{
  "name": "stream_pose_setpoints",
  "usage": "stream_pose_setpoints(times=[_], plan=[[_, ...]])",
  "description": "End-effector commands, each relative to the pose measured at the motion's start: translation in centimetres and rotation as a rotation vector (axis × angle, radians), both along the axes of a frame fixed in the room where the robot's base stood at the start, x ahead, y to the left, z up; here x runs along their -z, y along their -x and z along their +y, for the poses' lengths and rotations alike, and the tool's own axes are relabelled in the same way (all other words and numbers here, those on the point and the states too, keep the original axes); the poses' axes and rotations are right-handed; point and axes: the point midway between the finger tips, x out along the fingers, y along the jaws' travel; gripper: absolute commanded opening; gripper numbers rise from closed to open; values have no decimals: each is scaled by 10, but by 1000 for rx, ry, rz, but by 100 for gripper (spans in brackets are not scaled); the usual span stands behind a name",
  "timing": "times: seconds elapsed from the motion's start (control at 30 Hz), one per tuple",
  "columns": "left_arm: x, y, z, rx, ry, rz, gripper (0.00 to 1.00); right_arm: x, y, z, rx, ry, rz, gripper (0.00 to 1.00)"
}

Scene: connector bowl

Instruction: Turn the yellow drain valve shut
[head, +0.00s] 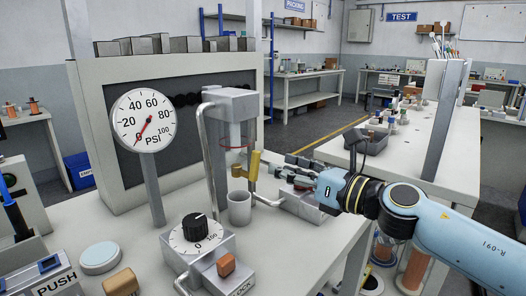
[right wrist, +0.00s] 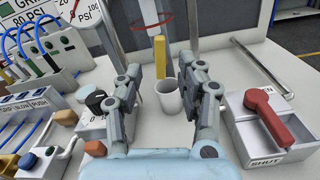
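The yellow drain valve (head: 252,170) stands upright below the clear cylinder of the grey filter unit, with a thin metal pipe beside it. In the right wrist view the yellow valve (right wrist: 160,57) shows ahead, between the two fingers but beyond their tips. My right gripper (head: 283,170) comes in from the right, just right of the valve. In the right wrist view my right gripper (right wrist: 161,75) has its fingers apart and nothing between them. No contact with the valve is visible. My left gripper is not in view.
A white cup (head: 239,207) stands under the valve. A dial box (head: 197,240) is in front, and a pressure gauge (head: 143,122) on a post reads near 0. A box with a red lever (right wrist: 268,115) sits to the right in the wrist view. Bare bench lies around the cup.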

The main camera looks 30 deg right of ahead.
Motion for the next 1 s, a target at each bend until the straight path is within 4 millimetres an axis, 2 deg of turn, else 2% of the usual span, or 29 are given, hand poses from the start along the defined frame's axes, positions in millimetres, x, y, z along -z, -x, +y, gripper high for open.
stream_pose_setpoints(times=[0.03,0.1,0.3,0.47,0.7,1.0], plan=[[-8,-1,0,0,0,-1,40,-5,-11,4,2,-8,-2,38],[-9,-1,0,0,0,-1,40,-4,-25,9,2,-6,-3,38],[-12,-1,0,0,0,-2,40,-1,-52,19,0,-5,0,38],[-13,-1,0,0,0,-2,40,0,-60,22,-1,-5,1,38],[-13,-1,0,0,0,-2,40,0,-61,22,-1,-5,1,38],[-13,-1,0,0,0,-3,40,0,-61,22,0,-5,2,1]])
